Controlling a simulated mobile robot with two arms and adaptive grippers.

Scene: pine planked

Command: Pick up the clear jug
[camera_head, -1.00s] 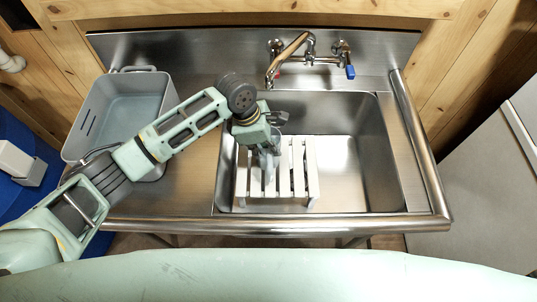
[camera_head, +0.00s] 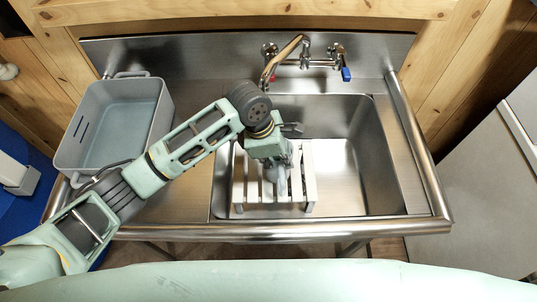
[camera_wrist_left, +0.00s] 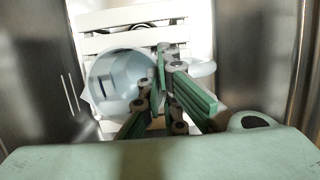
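The clear jug (camera_wrist_left: 112,78) appears pale and see-through in the left wrist view, with its round mouth facing the camera and its handle (camera_wrist_left: 203,69) on the right. It stands on a white slatted rack (camera_head: 310,178) in the sink. In the head view, my left gripper (camera_head: 280,176) is low over the rack and mostly hides the jug. In the wrist view, the green fingers of this gripper (camera_wrist_left: 155,82) overlap the jug's rim on the handle side. Whether they touch or clasp it is unclear. My right gripper is not in view.
The steel sink (camera_head: 355,185) has free room right of the rack. A faucet (camera_head: 300,58) stands at the back. A grey tub (camera_head: 88,158) stands on the left counter, close to my left arm. The sink walls are close on both sides in the wrist view.

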